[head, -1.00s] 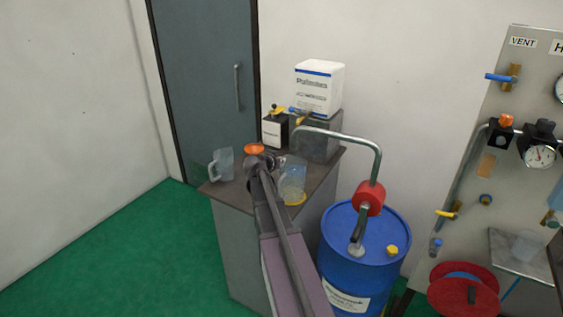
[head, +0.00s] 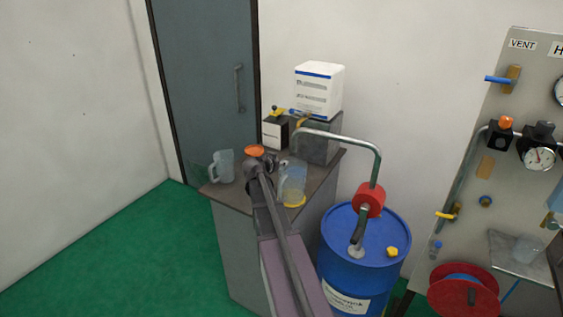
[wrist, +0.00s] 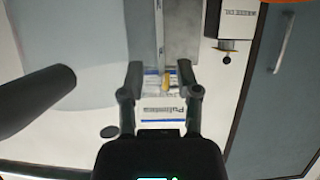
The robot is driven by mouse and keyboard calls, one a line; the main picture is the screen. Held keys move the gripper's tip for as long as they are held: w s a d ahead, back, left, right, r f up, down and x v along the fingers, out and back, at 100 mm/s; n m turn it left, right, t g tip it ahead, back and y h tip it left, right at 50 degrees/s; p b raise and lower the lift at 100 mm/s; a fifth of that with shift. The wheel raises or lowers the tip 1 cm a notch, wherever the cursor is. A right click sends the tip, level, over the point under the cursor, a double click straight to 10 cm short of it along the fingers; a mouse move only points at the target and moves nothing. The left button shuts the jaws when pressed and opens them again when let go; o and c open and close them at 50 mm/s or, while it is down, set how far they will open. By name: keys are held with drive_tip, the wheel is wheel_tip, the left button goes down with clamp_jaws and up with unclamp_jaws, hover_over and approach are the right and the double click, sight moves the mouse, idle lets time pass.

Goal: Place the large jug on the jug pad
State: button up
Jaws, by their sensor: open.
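A clear jug (head: 293,184) with its handle to the left stands upright at the cabinet's front right, on a yellow round pad (head: 296,204). It looks the larger jug, but it is also nearer. Another clear jug (head: 225,167) stands upright at the cabinet's left end, its handle to the left. My gripper (head: 272,160) is between the two jugs, close to the right jug's handle and partly hidden by my arm; I cannot tell whether it touches. In the wrist view my gripper (wrist: 160,72) is open, with no jug between its fingers.
A blue drum (head: 365,240) with a bent pipe (head: 378,160) stands close on the right. Green floor is free at left.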

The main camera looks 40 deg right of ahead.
drive_tip(key=p+v, duration=0.4)
drive_tip(key=v, duration=0.7)
drive_tip(key=shift+s+a, duration=0.1)
drive_tip(key=shift+a, duration=0.05)
idle(0.4)
drive_tip(key=s+a+f+n+g+y, duration=0.1)
drive_tip(key=s+a+f+n+y, duration=0.2)
drive_tip(key=a, duration=0.7)
drive_tip(key=s+a+f+n+g+y, duration=0.2)
drive_tip(key=s+a+f+n+y, duration=0.2)
drive_tip(key=s+a, duration=0.3)
drive_tip(key=s+a+f+n+g+y, duration=0.2)
drive_tip(key=s+a+f+n+y, duration=0.2)
drive_tip(key=a, duration=1)
drive_tip(key=shift+s+a+n+y, duration=0.35)
drive_tip(key=shift+s+n+y, duration=0.3)
drive_tip(key=shift+n, duration=0.25)
